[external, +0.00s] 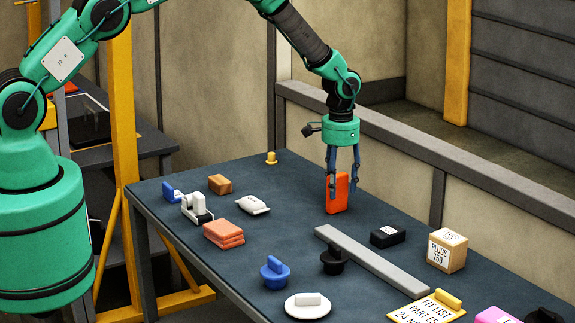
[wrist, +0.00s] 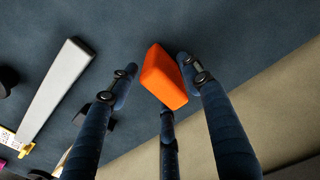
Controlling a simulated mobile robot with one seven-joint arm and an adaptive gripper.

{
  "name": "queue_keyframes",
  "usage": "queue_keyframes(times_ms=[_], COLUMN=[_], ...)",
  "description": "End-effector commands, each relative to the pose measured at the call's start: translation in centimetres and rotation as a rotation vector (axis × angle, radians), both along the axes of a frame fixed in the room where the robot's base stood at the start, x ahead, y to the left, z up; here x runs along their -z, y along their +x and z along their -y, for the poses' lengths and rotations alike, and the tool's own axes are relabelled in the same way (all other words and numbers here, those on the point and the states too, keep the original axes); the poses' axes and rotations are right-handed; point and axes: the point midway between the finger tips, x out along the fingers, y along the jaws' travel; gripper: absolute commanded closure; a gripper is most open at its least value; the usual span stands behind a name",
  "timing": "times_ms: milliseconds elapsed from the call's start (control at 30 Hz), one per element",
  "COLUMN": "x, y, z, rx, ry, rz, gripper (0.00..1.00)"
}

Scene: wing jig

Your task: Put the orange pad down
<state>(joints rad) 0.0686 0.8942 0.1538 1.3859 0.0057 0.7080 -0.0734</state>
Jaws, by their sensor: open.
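The orange pad (external: 338,194) stands upright on its narrow end on the dark table, toward the back, and its foot appears to rest on the tabletop. My gripper (external: 343,180) is directly above it, pointing down, with its dark blue fingers around the pad's upper part. In the wrist view the orange pad (wrist: 163,78) sits between the spread fingers, with gaps visible on its left and right sides. The gripper is open. Whether the rear finger touches the pad cannot be told.
A long grey bar (external: 370,262) lies in front of the pad, with a black block (external: 388,236) and a cardboard box (external: 446,250) to the right. Salmon stacked pads (external: 223,234) and a white pouch (external: 253,205) lie left. The table around the pad is clear.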

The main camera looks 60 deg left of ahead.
Motion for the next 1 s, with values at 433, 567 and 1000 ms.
queue_keyframes(times_ms=[433, 567, 1000], x=[-4.3, -6.6, -11.8], y=[0.1, 0.1, 0.0], z=[0.0, 0.0, 0.1], rx=[0.0, 0.0, 0.0], ry=[0.0, 0.0, 0.0], rz=[0.003, 0.004, 0.0], gripper=[0.51, 0.51, 0.51])
